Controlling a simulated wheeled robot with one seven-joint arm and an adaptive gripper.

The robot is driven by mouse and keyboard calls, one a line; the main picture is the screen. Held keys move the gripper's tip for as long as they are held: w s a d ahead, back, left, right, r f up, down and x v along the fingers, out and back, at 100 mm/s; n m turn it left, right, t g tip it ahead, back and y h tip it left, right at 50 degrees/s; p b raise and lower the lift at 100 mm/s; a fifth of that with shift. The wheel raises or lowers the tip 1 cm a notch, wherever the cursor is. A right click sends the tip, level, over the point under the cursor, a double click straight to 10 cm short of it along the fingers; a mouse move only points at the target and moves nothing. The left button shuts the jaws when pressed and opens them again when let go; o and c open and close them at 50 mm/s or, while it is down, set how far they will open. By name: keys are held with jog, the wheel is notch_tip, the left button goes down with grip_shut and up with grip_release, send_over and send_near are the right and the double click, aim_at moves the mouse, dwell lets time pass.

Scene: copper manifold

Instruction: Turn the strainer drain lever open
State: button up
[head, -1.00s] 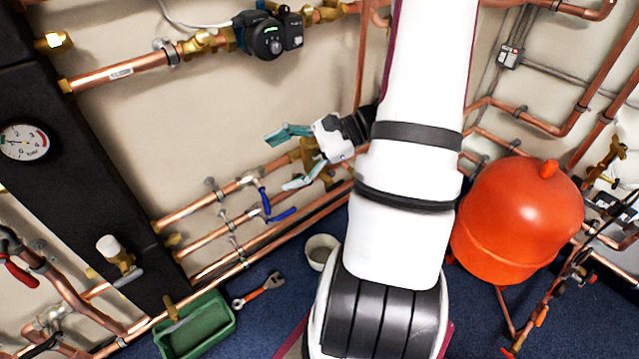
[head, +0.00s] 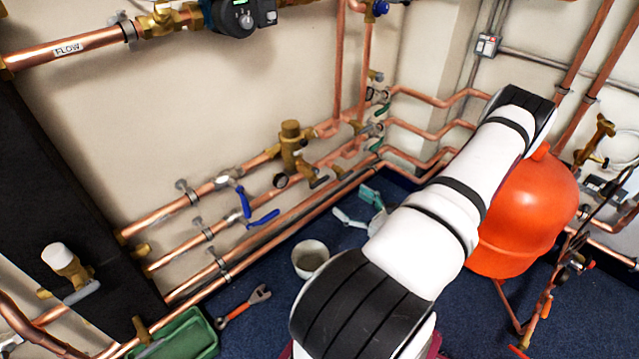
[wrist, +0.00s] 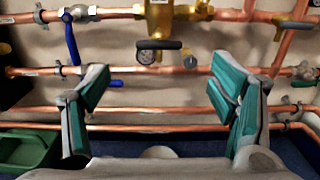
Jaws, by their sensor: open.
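The brass strainer (head: 292,148) sits on the upper of the low copper pipes along the wall. A dark lever (head: 319,182) shows below it. In the wrist view the brass strainer body (wrist: 160,18) is at top centre, with the dark lever (wrist: 158,44) lying level under it, beside a small round dial-like part (wrist: 146,57). My gripper (head: 358,207) is to the lower right of the strainer in the head view, apart from it. In the wrist view my gripper (wrist: 158,85) is open and empty, its teal-padded fingers wide apart below the lever.
Two blue-handled valves (head: 243,203) are on the pipes left of the strainer. A grey-white bowl (head: 310,259), an adjustable wrench (head: 243,306) and a green tray (head: 178,340) are on the blue floor. An orange vessel (head: 520,220) stands right of my arm.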

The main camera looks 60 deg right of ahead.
aim_at(322, 182)
jog(key=b+x, duration=0.3)
jog(key=x, duration=0.9)
jog(key=shift+w+r, duration=0.1)
jog(key=shift+w, duration=0.25)
jog(key=c, duration=1.2)
